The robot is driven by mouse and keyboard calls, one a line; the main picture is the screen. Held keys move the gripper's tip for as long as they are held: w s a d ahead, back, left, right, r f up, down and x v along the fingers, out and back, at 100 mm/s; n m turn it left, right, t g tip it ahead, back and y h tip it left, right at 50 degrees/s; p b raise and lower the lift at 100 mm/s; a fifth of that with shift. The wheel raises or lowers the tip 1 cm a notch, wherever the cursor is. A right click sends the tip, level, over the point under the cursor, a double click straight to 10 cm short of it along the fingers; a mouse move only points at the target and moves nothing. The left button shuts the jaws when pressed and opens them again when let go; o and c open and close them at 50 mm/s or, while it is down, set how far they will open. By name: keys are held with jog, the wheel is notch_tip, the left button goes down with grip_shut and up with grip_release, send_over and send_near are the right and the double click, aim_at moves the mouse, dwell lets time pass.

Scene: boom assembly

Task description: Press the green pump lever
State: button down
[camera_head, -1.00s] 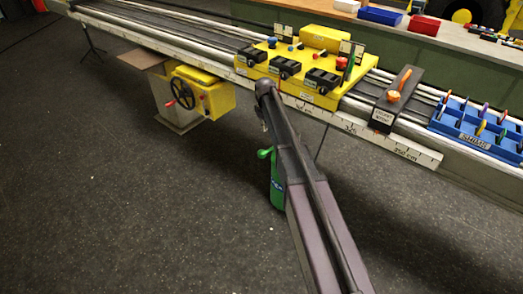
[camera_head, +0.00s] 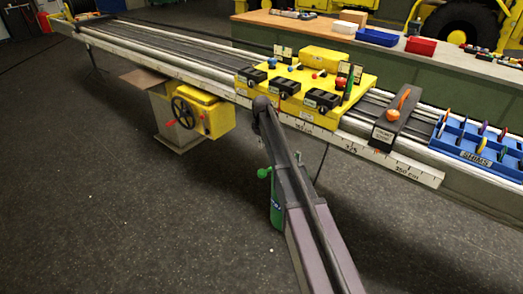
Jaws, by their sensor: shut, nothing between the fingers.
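A green upright handle (camera_head: 348,87) stands at the right end of the yellow control panel (camera_head: 330,62), in front of a small dark sign. A second green part, a ball-ended lever (camera_head: 264,172), sticks out left of a long purple-grey beam (camera_head: 311,238). Below it is a green body (camera_head: 276,208) with lettering, partly hidden by the beam. I cannot tell from the picture which green part is the pump lever. No gripper fingers can be made out in the view.
The panel sits on a long railed bench with a scale (camera_head: 409,169) along its front. A yellow box with a black handwheel (camera_head: 184,112) hangs below. An orange-handled block (camera_head: 395,122) and a blue tray (camera_head: 470,148) are to the right. The floor at left is clear.

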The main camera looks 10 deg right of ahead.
aim_at(262, 170)
jog(key=shift+f+b, duration=6.6)
jog(key=shift+f, duration=0.15)
